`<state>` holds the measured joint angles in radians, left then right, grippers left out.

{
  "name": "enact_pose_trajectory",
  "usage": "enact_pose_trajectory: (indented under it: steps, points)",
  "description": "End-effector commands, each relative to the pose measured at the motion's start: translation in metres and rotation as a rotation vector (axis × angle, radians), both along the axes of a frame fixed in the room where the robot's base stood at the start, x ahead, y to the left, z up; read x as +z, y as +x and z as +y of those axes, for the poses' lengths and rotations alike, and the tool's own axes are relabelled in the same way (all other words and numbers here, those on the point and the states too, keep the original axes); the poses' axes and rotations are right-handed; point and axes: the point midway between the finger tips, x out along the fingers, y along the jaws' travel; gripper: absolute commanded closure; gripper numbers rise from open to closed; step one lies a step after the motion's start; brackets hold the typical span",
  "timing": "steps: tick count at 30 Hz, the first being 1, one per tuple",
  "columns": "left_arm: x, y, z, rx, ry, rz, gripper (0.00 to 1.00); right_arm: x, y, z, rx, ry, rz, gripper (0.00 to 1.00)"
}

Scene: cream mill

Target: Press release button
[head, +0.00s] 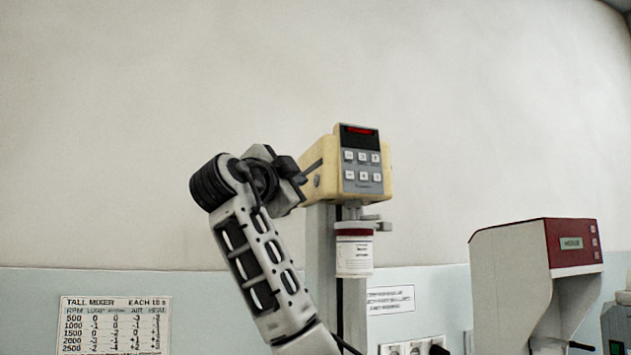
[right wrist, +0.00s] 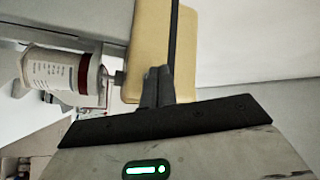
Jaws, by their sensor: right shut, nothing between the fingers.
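The cream mixer head (head: 321,188) stands on a grey column, with a grey front panel (head: 362,175) of several keys and a red-lit display. A small round grey part (head: 317,181) shows on its left side; I cannot tell whether it is the release button. A white jar (head: 354,257) with a dark red band hangs under the head. My right gripper (head: 312,171) is at the head's left side, its fingers shut and empty. In the right wrist view, the closed fingertips (right wrist: 158,72) overlap the cream housing (right wrist: 150,45); contact cannot be told. My left gripper is out of view.
A white machine with a dark red front (head: 573,243) stands at the right. A speed chart (head: 115,325) hangs on the wall at lower left, and wall sockets (head: 412,348) sit low behind the column. The space above the mixer is clear.

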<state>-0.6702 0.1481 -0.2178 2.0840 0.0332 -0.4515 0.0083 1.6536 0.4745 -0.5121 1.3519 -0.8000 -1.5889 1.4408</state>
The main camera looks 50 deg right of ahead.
Motion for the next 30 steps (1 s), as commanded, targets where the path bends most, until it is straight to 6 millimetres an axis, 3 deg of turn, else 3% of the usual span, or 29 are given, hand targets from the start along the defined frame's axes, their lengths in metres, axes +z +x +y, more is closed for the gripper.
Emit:
enact_pose_trajectory:
  steps: [30]
  points:
    - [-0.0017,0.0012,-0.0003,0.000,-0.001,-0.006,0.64,0.0001,-0.0042,-0.0074,0.000,0.000,0.000,1.00]
